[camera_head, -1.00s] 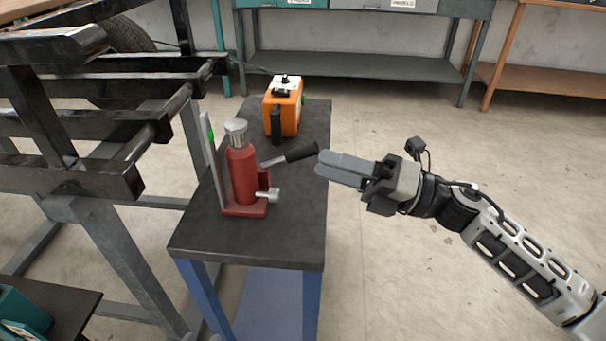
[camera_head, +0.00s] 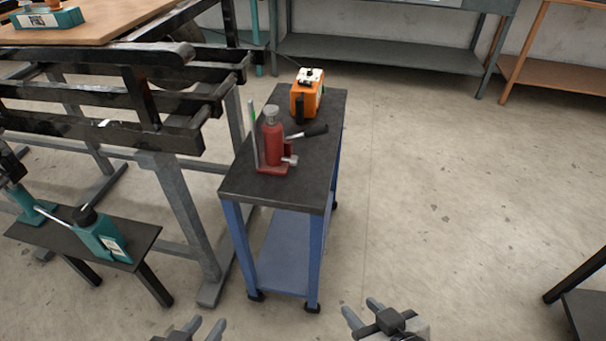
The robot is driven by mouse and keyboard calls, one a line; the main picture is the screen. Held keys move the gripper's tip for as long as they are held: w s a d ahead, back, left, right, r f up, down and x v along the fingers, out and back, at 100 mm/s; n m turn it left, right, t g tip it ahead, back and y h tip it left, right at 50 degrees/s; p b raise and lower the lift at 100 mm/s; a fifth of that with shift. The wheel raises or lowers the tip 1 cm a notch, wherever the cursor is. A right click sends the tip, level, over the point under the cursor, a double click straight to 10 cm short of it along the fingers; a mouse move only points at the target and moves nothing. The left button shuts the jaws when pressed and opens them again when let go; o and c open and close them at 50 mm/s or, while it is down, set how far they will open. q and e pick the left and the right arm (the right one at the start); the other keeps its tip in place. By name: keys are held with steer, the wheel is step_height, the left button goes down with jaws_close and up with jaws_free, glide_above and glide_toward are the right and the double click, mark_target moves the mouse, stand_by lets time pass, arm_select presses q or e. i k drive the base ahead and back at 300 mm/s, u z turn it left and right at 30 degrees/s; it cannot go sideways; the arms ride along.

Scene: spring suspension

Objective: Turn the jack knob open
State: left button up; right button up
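The red bottle jack (camera_head: 273,145) stands upright on the dark top of a blue-legged cart (camera_head: 245,188). A small silver knob (camera_head: 291,160) sticks out low on the jack's right side. A dark-gripped handle (camera_head: 309,131) points to the right from behind it. My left gripper (camera_head: 203,325) is at the bottom edge, mostly cut off, with its fingers apart. My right gripper (camera_head: 361,308) is at the bottom, right of the cart, with its fingers apart and nothing between them. Both grippers are well away from the jack.
An orange case (camera_head: 307,98) stands behind the jack on the cart. A black metal frame (camera_head: 150,105) stands close on the left. A low black bench (camera_head: 135,235) with a teal container (camera_head: 103,240) is at the lower left. The floor right of the cart is open.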

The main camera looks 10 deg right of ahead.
mark_target(294, 159)
steer(key=k, duration=0.25)
steer(key=z, duration=1.45)
steer(key=i, duration=3.8)
steer(key=u, duration=5)
steer(key=i, duration=0.8)
